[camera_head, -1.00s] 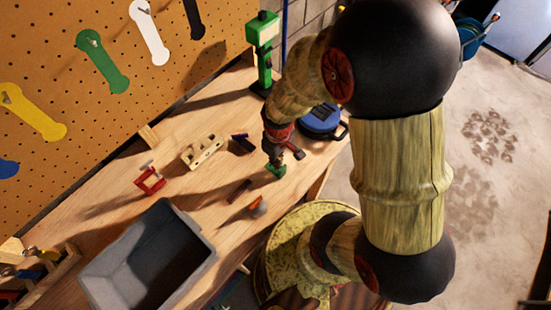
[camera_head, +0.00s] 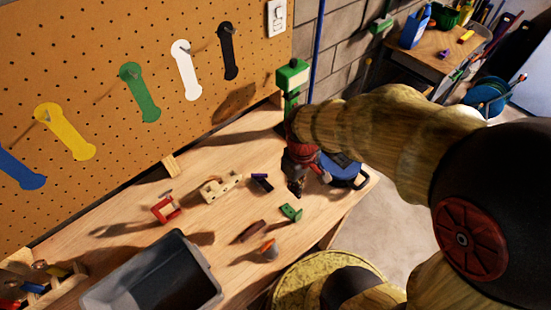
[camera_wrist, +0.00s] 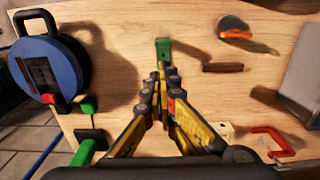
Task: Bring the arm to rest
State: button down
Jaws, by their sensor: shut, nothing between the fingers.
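My gripper (camera_head: 297,190) is over the workbench (camera_head: 120,205) in the head view, pointing down. In the wrist view my gripper's fingers (camera_wrist: 161,70) meet at the tips and hold nothing. A small green block (camera_head: 291,212) lies on the bench just below the fingertips in the head view. The green block also shows just beyond the tips in the wrist view (camera_wrist: 163,48), apart from them in the head view. My arm reaches in from the right and hides part of the bench's right end.
A blue reel (camera_head: 346,172) and green post (camera_head: 291,78) stand close to my gripper. A brown block (camera_head: 250,232), a grey-and-orange piece (camera_head: 268,249), a red clamp (camera_head: 165,209), a holed wooden block (camera_head: 221,186) and a grey bin (camera_head: 210,290) occupy the bench. A pegboard (camera_head: 90,50) rises behind.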

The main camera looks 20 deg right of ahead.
jog(key=s+a+r+m+t+b, duration=0.1)
jog(key=s+a+r+t+b, duration=0.1)
jog(key=r, duration=0.5)
jog(key=s+a+r+m+t+b, duration=0.2)
jog(key=s+r+t+b, duration=0.1)
jog(key=r, duration=0.3)
jog(key=shift+r+m+t+b, duration=0.3)
jog(key=shift+r+b, duration=0.1)
jog(key=shift+b, duration=0.05)
jog(key=shift+s, duration=0.1)
